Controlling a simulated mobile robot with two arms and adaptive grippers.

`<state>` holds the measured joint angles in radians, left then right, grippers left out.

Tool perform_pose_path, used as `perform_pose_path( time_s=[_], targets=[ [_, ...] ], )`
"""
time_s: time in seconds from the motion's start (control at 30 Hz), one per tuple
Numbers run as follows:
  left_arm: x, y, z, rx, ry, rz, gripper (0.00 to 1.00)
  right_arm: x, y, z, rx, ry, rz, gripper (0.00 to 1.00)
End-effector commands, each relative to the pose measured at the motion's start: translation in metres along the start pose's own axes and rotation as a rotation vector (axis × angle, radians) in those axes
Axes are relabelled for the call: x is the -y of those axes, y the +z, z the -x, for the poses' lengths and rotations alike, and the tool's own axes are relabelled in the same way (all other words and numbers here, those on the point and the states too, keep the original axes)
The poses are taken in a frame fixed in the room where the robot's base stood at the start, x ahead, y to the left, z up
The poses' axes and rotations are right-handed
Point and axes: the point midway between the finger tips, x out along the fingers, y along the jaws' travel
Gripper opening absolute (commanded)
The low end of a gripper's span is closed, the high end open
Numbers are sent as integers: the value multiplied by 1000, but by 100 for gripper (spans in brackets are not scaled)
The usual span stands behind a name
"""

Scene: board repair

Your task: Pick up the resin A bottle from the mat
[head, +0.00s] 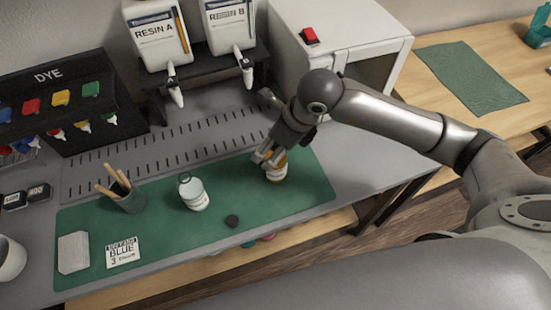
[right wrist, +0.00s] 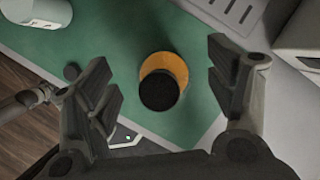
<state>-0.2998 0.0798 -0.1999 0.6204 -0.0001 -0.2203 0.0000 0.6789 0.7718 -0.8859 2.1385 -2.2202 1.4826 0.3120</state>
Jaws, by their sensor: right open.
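An amber bottle (head: 278,172) with a pale label stands on the right part of the green mat (head: 310,190). In the right wrist view the amber bottle (right wrist: 178,66) shows from above with a black cap. My right gripper (head: 268,158) is over it, and in the wrist view the open fingers (right wrist: 160,88) lie on either side of it with gaps visible. A clear bottle (head: 193,193) with a white label stands left of it on the mat; its edge shows in the wrist view (right wrist: 40,10). I cannot read either label. My left gripper is not in view.
A small black cap (head: 232,221), a cup of sticks (head: 128,197), a BLUE card (head: 123,252) and a white block (head: 73,252) are on the mat. Resin A (head: 157,35) and Resin B (head: 230,22) dispensers stand behind. A white box (head: 340,40) stands back right.

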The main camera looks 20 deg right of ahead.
Motion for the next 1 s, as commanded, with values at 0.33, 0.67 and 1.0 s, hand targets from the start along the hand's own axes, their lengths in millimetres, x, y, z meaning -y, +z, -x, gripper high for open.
perform_pose_path(
  time_s=[0.33, 0.67, 1.0],
  targets=[
    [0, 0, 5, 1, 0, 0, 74, 0, 0, -25, 1, 1, 0, 78],
    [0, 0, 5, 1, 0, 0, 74, 0, 0, -24, 1, 0, 1, 48],
    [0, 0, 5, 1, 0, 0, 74, 0, 1, -24, 3, -1, 1, 6]
  ],
)
